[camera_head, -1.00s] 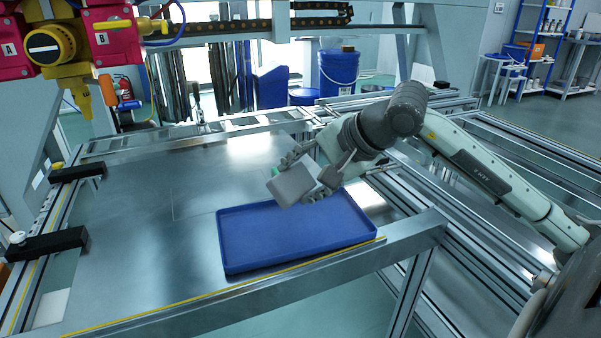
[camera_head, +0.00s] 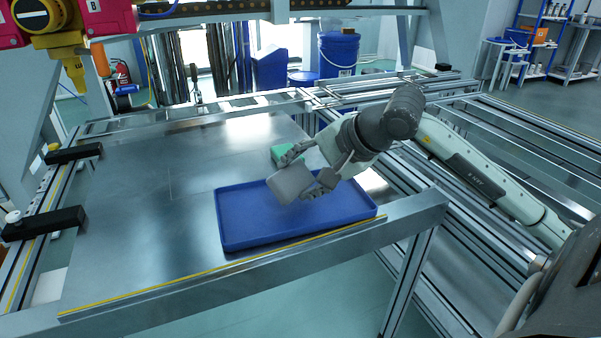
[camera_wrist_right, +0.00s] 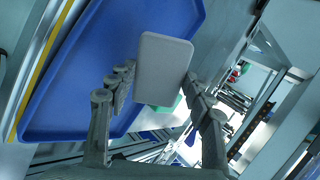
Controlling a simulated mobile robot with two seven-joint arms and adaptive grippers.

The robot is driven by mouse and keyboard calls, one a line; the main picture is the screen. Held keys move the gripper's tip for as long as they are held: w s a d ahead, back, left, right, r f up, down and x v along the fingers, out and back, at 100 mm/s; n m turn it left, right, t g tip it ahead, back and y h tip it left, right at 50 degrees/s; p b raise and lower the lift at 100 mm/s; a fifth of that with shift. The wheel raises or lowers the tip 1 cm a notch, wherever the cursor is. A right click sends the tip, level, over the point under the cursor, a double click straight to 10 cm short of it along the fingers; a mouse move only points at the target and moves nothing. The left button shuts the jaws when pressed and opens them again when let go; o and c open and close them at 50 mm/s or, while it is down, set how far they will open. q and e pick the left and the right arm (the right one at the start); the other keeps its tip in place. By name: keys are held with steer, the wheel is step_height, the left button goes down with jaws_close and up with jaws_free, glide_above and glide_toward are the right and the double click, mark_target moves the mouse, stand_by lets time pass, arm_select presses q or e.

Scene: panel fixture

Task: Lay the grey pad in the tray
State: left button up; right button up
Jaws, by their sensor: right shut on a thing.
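The grey pad (camera_head: 290,183) is held by my right gripper (camera_head: 308,177) above the back right part of the blue tray (camera_head: 250,228). The pad is tilted, and no contact with the tray floor can be made out. In the right wrist view the pad (camera_wrist_right: 164,70) sits between the two fingers of the gripper (camera_wrist_right: 155,95), with the blue tray (camera_wrist_right: 90,75) behind it. The tray lies flat on the metal panel, near its front edge, and is empty where I can see it. My left gripper is not in view.
A green block (camera_head: 284,152) lies on the panel (camera_head: 140,215) just behind the tray. Black clamps (camera_head: 45,222) line the left edge. A yellow tool head (camera_head: 70,50) hangs at the upper left. The panel's left half is clear.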

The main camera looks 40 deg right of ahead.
steer(key=o, duration=1.3)
steer(key=shift+s, duration=0.1)
steer(key=v, duration=1.2)
steer(key=shift+a, duration=0.1)
